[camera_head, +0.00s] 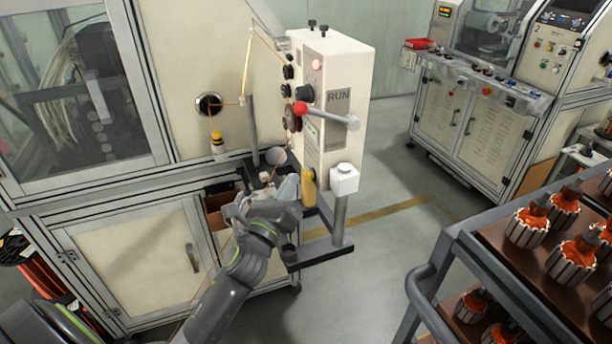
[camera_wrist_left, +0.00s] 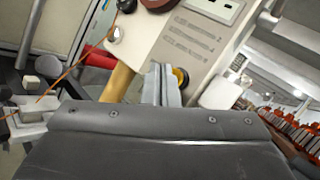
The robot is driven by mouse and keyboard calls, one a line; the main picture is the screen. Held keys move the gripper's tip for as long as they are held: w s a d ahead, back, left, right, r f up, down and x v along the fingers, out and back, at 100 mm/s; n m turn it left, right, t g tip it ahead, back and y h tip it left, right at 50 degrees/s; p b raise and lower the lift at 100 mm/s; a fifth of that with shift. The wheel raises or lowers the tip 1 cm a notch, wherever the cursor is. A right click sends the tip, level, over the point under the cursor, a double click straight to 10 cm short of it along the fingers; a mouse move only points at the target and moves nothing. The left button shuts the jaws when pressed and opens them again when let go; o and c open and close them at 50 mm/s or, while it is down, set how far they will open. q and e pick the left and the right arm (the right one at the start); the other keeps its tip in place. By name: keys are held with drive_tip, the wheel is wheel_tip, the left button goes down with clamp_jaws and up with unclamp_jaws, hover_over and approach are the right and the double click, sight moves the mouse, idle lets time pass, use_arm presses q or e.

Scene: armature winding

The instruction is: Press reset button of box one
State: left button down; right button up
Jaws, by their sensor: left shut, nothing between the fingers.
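The white control box (camera_head: 332,95) with a RUN label stands on the front of the winding machine; its lower front face (camera_wrist_left: 196,50) with printed lines also fills the upper middle of the left wrist view. A round button with a yellow ring (camera_wrist_left: 182,77) sits low on that face. My left gripper (camera_head: 290,188) is at the foot of the box, its hand partly hiding the area. In the left wrist view its fingers (camera_wrist_left: 161,80) are shut and empty, with tips beside the button's left edge. I cannot tell whether they touch it. My right gripper is not in view.
A tan handle (camera_head: 308,188) stands close by the left gripper. A white-capped post (camera_head: 344,180) stands at right. A rack of copper-wound armatures (camera_head: 528,228) is at far right; the floor between is clear.

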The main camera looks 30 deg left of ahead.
use_arm(q)
drive_tip(key=shift+w, duration=0.1)
idle(0.7)
drive_tip(key=shift+w+d, duration=0.25)
drive_tip(key=shift+d, duration=0.05)
drive_tip(key=shift+w+d+p, duration=0.3)
drive_tip(key=shift+w+p, duration=0.05)
drive_tip(key=shift+p, duration=0.05)
idle(0.8)
drive_tip(key=shift+s+a, duration=0.6)
drive_tip(key=shift+s, duration=0.1)
